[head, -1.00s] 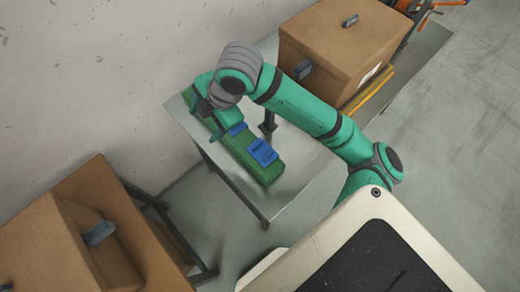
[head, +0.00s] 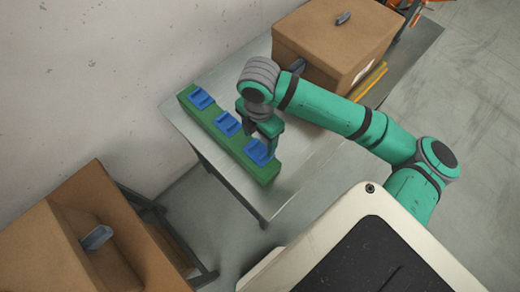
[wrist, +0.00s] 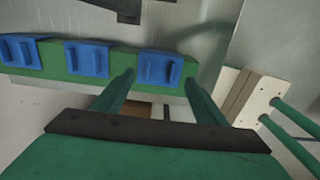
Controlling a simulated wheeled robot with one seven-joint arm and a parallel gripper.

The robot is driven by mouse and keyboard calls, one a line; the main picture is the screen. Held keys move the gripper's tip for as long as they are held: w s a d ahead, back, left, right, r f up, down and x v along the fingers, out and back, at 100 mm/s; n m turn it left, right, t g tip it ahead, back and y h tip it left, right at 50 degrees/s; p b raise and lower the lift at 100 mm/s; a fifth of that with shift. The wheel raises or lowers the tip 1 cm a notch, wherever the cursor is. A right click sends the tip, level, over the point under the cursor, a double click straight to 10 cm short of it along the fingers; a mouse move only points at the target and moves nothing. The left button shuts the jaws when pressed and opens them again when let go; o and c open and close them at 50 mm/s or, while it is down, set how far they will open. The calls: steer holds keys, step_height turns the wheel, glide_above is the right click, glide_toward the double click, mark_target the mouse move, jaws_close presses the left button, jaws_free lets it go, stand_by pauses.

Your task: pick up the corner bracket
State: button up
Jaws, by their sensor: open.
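Three blue ridged pieces sit in a row on a long green bar (head: 239,154): a left one (head: 201,98), a middle one (head: 227,124) and a right one (head: 259,153). A dark angular part lies at the top edge of the wrist view (wrist: 118,9), partly cut off; in the head view my arm hides it. I cannot tell for certain which of these is the corner bracket. My gripper (wrist: 158,80) is open and empty. In the wrist view its fingers appear either side of the right blue piece (wrist: 160,67), with no clear contact.
A brown box (head: 330,45) with grey handles stands at the back right of the metal table (head: 300,165). Yellow strips (head: 370,78) lie beside it. Another brown box (head: 55,250) stands at the lower left.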

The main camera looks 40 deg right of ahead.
mark_target(260, 151)
step_height(260, 151, down, 5)
steer(key=shift+d+r, duration=0.1)
stand_by(0.3)
steer(key=c, duration=1.1)
steer(key=shift+c, duration=0.3)
